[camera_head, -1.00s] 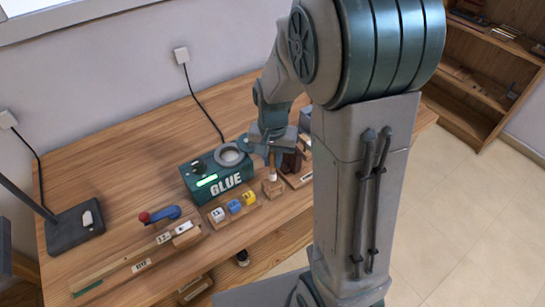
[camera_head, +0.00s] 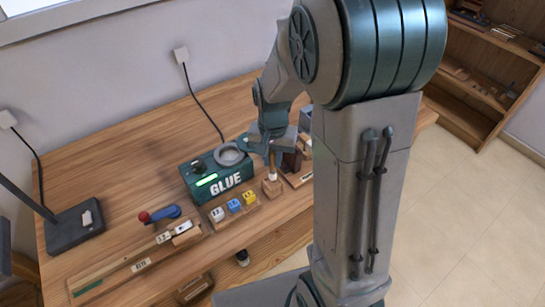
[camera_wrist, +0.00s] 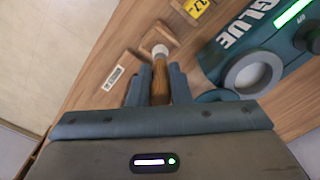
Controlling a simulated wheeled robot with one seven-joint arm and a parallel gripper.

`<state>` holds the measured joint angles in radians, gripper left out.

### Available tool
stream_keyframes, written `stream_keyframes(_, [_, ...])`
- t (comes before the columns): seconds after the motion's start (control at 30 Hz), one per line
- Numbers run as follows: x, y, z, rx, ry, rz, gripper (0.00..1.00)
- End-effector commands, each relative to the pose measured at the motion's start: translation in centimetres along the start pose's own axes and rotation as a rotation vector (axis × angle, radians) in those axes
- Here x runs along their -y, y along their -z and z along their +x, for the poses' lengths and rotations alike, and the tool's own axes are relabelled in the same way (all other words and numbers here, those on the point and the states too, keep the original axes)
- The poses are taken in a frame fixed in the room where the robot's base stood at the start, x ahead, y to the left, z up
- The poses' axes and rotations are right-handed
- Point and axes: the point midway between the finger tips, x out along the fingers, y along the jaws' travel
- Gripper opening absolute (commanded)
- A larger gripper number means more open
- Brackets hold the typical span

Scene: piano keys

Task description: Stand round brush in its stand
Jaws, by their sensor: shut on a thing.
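The round brush has a wooden handle and a pale lower end. It is upright between the fingers of my gripper (camera_head: 271,152) in the head view. The brush (camera_head: 271,168) points down at its small wooden stand (camera_head: 272,188) on the bench. In the wrist view, my gripper (camera_wrist: 157,84) is shut on the wooden handle of the brush (camera_wrist: 160,80). The pale end lies over the stand (camera_wrist: 158,36). I cannot tell how deep the tip sits in the stand, as its contact is hidden.
A green glue box (camera_head: 215,173) with a round pot ring stands close left of my gripper. A rack of coloured blocks (camera_head: 234,206) lies in front of it. A dark brown block (camera_head: 291,161) stands close on the right. A lamp base (camera_head: 74,229) is far left.

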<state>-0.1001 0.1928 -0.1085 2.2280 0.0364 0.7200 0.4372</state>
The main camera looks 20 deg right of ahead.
Motion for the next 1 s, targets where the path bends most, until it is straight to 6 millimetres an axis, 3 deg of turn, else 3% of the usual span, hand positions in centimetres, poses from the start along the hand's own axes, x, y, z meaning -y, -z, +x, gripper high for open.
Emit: stream_keyframes(1.0, [0.0,0.0,1.9,0.000,0.000,0.000,0.00])
